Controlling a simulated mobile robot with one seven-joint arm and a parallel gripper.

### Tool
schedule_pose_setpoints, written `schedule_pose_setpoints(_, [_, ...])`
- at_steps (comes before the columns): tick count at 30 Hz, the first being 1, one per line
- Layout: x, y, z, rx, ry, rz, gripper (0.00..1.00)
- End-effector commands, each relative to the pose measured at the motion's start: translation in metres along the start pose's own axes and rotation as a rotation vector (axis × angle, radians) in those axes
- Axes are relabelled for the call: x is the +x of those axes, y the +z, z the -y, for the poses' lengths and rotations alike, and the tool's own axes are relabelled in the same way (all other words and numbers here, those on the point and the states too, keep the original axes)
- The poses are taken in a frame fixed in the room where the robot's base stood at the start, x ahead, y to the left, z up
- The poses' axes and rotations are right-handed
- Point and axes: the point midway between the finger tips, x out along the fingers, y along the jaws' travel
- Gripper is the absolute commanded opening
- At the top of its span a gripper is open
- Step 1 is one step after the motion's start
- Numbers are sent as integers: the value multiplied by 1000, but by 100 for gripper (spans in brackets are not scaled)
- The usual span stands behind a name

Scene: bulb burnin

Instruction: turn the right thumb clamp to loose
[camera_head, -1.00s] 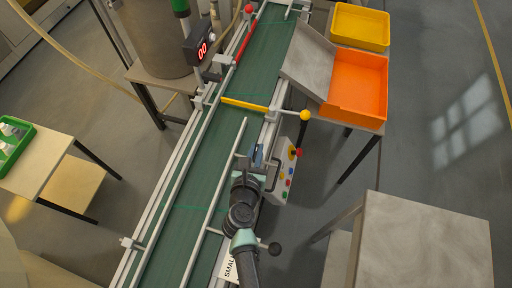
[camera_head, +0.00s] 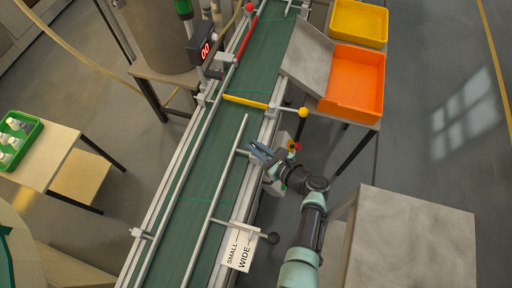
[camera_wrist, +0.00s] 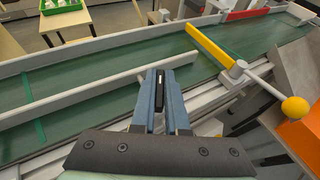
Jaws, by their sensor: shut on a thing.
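My gripper (camera_head: 258,152) is at the right edge of the green conveyor, beside the near guide rail (camera_head: 215,198). In the wrist view its blue fingers (camera_wrist: 160,82) are closed around a narrow black piece (camera_wrist: 158,90), which looks like the right thumb clamp. The fingers hide most of it, so its exact angle cannot be told. A black knob (camera_head: 273,238) on a rod stands nearer along the same side, next to a card (camera_head: 238,248) reading SMALL and WIDE.
A yellow bar (camera_head: 246,102) crosses the belt, with a yellow ball knob (camera_head: 303,112) on its right. A control box with a red button (camera_head: 295,147) is partly behind my arm. An orange bin (camera_head: 352,82) and a grey table (camera_head: 415,240) stand right.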

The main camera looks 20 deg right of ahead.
Motion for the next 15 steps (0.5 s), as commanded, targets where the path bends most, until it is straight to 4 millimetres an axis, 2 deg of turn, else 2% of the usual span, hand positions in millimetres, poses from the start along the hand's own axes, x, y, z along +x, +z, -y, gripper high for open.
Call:
schedule_pose_setpoints(1, [2, -10, 2, -14, 35, -7, 0])
schedule_pose_setpoints(15, [2, -10, 0, -155, 382, -9, 0])
